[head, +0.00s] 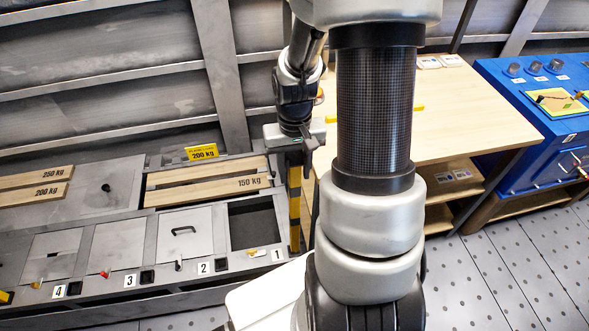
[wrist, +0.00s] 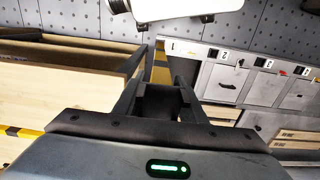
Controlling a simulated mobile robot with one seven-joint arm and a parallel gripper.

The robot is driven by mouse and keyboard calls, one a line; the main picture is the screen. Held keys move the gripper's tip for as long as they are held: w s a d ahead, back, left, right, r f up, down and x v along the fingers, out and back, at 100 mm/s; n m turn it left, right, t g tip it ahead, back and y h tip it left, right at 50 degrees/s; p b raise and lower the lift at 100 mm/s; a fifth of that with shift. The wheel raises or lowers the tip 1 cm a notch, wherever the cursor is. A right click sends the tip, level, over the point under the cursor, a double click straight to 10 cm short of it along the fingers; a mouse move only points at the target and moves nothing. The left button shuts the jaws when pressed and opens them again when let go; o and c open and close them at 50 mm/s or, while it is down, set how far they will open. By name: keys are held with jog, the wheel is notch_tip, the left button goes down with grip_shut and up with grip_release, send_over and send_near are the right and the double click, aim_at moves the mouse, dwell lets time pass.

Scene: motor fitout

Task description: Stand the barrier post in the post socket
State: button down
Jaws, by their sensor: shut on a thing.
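The barrier post (head: 295,208) is striped yellow and black and stands about upright at the right end of the grey bench, by the wooden table. My gripper (head: 303,152) is at its top end and shut on it. In the wrist view the post (wrist: 160,68) shows beyond and between the fingers of my gripper (wrist: 158,90). Its lower end is hard to make out in both views. I cannot pick out the post socket in either view, so I cannot tell whether the post's foot is in it.
The grey bench (head: 125,205) has numbered bays and wooden planks (head: 207,187) marked by weight. The wooden table (head: 475,100) stands close on the post's right. A blue cabinet (head: 540,110) is at far right. The perforated floor (head: 510,265) is clear at lower right.

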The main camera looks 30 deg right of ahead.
aim_at(295, 191)
jog(key=shift+f, duration=0.15)
jog(key=shift+f+b, duration=1.7)
jog(key=shift+f, duration=0.3)
jog(key=shift+f+b, duration=0.3)
jog(key=shift+f, duration=0.05)
jog(key=shift+f+b, duration=0.55)
jog(key=shift+f, duration=0.15)
jog(key=shift+f+b, duration=0.8)
jog(key=shift+f, duration=0.25)
dwell(1.3)
jog(key=c, duration=1)
grip_release()
jog(key=shift+c, duration=0.2)
